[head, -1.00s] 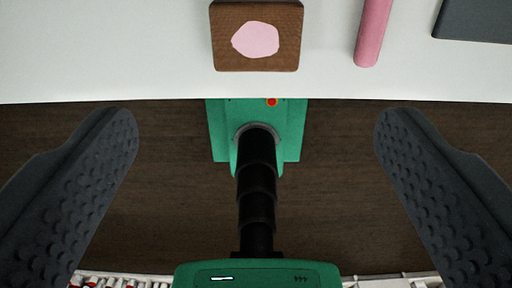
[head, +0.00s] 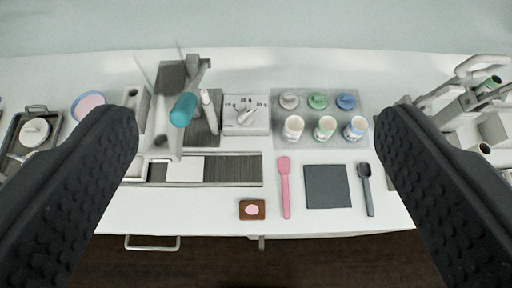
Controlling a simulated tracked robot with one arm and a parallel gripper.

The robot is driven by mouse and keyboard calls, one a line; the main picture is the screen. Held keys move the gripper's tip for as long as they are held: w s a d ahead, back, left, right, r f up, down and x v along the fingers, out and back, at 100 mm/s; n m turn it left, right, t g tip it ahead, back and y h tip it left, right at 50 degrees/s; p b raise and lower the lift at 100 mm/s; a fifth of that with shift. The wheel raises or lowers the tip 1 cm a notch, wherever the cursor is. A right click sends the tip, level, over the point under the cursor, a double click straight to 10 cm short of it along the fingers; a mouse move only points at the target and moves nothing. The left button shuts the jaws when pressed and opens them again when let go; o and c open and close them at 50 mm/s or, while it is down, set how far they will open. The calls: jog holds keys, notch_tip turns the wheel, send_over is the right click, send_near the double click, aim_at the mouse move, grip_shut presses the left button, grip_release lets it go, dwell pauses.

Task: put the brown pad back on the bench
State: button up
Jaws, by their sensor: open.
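Right of the pad lie a pink spatula (head: 285,188), a dark grey square mat (head: 327,186) and a dark spoon (head: 366,190). Behind stand a grey rack (head: 280,125) of cups and a dial box (head: 246,116). Bare bench shows left of the pad.

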jog(key=s+r+t, duration=0.3)
jog(key=s+r, duration=0.4)
jog(key=r, duration=0.3)
jog(key=shift+f, duration=0.2)
notch_tip(320, 180, down, 5)
jog(key=b, duration=0.5)
